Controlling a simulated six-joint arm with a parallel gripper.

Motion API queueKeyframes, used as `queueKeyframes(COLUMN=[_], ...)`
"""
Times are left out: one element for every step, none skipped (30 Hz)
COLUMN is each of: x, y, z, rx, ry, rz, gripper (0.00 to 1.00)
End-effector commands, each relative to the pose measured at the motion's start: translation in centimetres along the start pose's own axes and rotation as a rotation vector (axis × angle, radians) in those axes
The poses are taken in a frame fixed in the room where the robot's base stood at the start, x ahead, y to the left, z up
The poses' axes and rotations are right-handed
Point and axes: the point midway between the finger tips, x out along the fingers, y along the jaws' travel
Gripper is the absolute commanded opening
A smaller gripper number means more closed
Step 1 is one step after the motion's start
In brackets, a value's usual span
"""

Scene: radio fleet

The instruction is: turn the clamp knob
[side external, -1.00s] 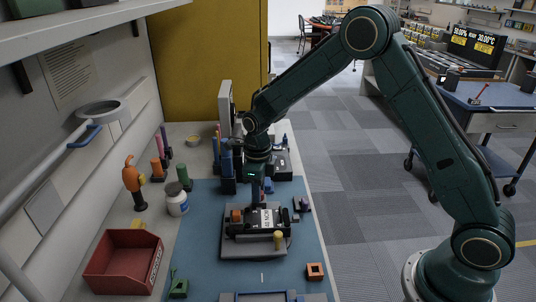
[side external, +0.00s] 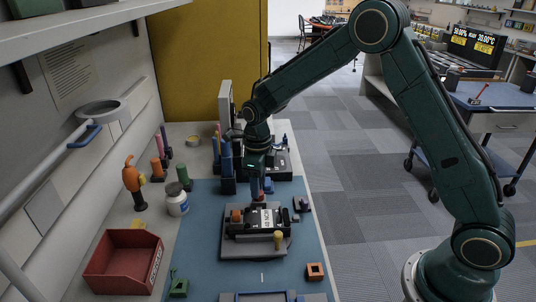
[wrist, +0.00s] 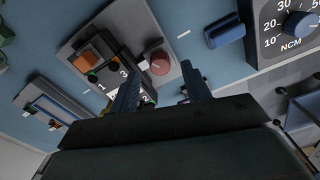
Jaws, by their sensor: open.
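A round, dull red knob (wrist: 159,62), which I take to be the clamp knob, stands on a grey fixture plate (wrist: 77,45) in the wrist view. In the side view the knob (side external: 259,197) shows small at the far edge of the plate (side external: 240,249), below my gripper (side external: 262,186). In the wrist view my gripper (wrist: 161,80) is open and empty, and its two blue fingers reach to either side of the knob's near side. The fingers appear apart from the knob. The fixture also carries an orange block (wrist: 87,60) and a black body with white number labels.
A yellow knob (side external: 278,238) rises from the fixture's near right. A dial box marked NCM (wrist: 285,28) and a blue block (wrist: 225,30) lie to the right in the wrist view. A red bin (side external: 115,262) stands left of the blue mat (side external: 205,235).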

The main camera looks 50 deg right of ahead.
Motion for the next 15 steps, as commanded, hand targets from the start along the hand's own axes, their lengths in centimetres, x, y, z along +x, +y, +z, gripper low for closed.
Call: queueKeyframes(x=[-0.8, -1.3, -1.9, -2.4, -2.9, -3.6, -4.1, -4.7, -5.4, -5.9, -6.4, -7.1, -7.6, -8.0, -8.6], y=[0.0, 0.0, -0.1, 0.0, 0.0, 0.0, 0.0, -0.1, 0.0, 0.0, 0.0, 0.0, 0.0, 0.0, 0.0], z=[0.1, 0.1, 0.1, 0.1, 0.1, 0.1, 0.1, 0.1, 0.1, 0.1, 0.1, 0.1, 0.1, 0.1, 0.1], rx=[0.0, 0.0, 0.0, 0.0, 0.0, 0.0, 0.0, 0.0, 0.0, 0.0, 0.0, 0.0, 0.0, 0.0, 0.0], ry=[-0.005, -0.004, -0.005, -0.004, -0.005, -0.005, -0.005, -0.006, -0.006, -0.005, -0.005, -0.006, -0.005, -0.005, -0.004], rz=[-0.002, -0.002, -0.002, -0.002, -0.002, -0.002, -0.002, -0.003, -0.003, -0.002, -0.002, -0.002, -0.002, -0.002, -0.002], gripper=[0.48, 0.48, 0.48, 0.48, 0.48, 0.48, 0.48, 0.48, 0.48, 0.48, 0.48, 0.48, 0.48, 0.48, 0.48])
